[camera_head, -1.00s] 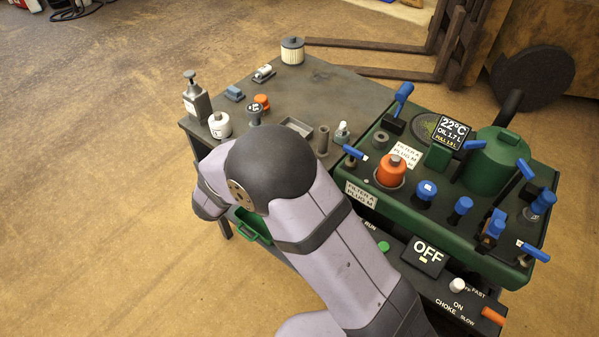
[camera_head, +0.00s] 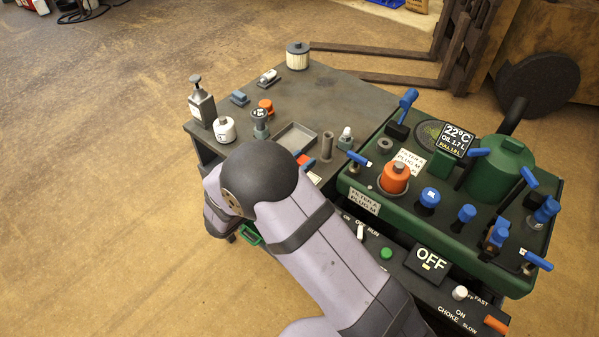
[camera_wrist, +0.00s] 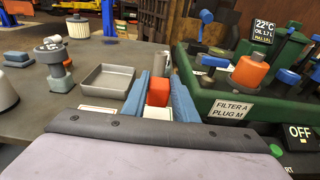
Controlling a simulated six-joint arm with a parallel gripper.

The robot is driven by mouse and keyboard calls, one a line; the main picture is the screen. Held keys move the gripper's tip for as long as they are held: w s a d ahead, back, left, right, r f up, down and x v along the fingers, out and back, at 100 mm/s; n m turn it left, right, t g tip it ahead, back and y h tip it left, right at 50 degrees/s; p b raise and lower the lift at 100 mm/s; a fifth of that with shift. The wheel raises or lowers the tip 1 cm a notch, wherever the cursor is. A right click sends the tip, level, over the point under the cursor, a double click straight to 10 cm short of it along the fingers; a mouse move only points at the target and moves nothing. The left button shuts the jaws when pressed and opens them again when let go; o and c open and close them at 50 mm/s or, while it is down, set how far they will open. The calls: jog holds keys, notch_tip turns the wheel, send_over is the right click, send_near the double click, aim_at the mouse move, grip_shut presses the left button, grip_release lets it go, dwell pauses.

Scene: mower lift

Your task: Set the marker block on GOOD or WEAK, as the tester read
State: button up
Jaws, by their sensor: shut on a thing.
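My gripper (camera_wrist: 165,98) is shut on the red-orange marker block (camera_wrist: 158,91), which sits between its two blue fingers. The block also shows in the head view (camera_head: 303,160), just past my arm. Two white cards lie on the grey bench: one left of the fingers (camera_wrist: 98,111), one between them below the block (camera_wrist: 158,113). Their wording cannot be read, and I cannot tell whether the block touches a card. A grey post with a round pale face (camera_wrist: 52,43), perhaps the tester, stands to the left; its reading is not legible.
A shallow grey tray (camera_wrist: 107,80) lies just left of my fingers. A grey cylinder (camera_head: 327,145) stands close behind them. The green engine unit (camera_head: 460,235) with blue handles and an orange cap (camera_head: 395,177) borders the right side. The bench's far middle is clear.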

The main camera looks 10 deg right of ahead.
jog(key=shift+f, duration=2.1)
jog(key=shift+f, duration=0.15)
jog(key=o, duration=1.1)
jog(key=shift+c, duration=0.2)
jog(key=shift+r, duration=0.2)
jog(key=b+v, duration=0.2)
jog(key=v, duration=1)
